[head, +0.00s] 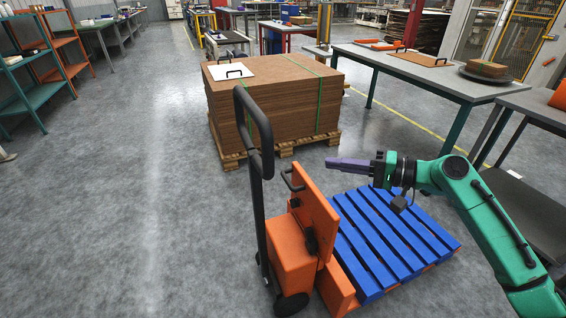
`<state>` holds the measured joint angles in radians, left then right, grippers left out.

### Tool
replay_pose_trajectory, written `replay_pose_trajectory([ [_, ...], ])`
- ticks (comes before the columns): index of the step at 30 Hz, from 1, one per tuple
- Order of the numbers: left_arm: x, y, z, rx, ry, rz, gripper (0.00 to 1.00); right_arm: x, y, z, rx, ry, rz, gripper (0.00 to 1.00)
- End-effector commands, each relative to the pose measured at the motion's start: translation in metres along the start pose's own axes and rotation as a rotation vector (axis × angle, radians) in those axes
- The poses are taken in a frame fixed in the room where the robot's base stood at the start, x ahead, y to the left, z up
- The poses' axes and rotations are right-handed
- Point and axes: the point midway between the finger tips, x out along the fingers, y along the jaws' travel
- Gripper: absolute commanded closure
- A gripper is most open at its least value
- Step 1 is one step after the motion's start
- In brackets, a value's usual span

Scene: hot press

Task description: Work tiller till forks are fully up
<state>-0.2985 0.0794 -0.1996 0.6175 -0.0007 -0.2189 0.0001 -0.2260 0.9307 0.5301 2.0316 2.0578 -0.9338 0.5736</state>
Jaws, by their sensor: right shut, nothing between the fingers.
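An orange pallet truck (293,243) stands in the lower middle of the head view. Its tiller (257,180) is a black bar with a loop handle at the top (254,118), and it stands nearly upright. A blue slatted pallet (392,237) lies to the right of the truck body; the forks are mostly hidden by it, so their height cannot be told. My right gripper (332,163) is shut and empty, pointing left above the blue pallet, to the right of the tiller and apart from it. My left gripper is not in view.
A stack of brown boards (275,98) on a wooden pallet (232,161) stands behind the truck. A workbench (415,68) is at the back right, and a green shelf (22,88) at the left. The grey floor at left is clear.

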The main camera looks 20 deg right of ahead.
Motion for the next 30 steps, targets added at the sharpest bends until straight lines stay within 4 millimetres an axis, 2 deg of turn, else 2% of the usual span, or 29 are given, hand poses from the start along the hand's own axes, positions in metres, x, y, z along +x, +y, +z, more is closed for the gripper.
replay_pose_trajectory([
  [5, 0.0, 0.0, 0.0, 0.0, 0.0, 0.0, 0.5, 0.004, 0.0, 0.0, -0.001, -0.002, 0.001, 1.0],
  [8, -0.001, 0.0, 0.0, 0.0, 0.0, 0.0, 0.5, 0.015, 0.0, 0.0, -0.003, -0.003, 0.002, 1.0],
  [20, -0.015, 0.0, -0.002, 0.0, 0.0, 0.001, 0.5, 0.098, -0.004, -0.001, -0.004, 0.001, -0.003, 1.0],
  [25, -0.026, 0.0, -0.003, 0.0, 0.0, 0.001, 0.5, 0.12, -0.002, 0.019, -0.001, -0.001, 0.003, 1.0],
  [30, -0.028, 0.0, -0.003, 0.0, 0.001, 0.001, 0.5, 0.128, 0.001, 0.028, -0.001, 0.001, 0.003, 1.0],
])
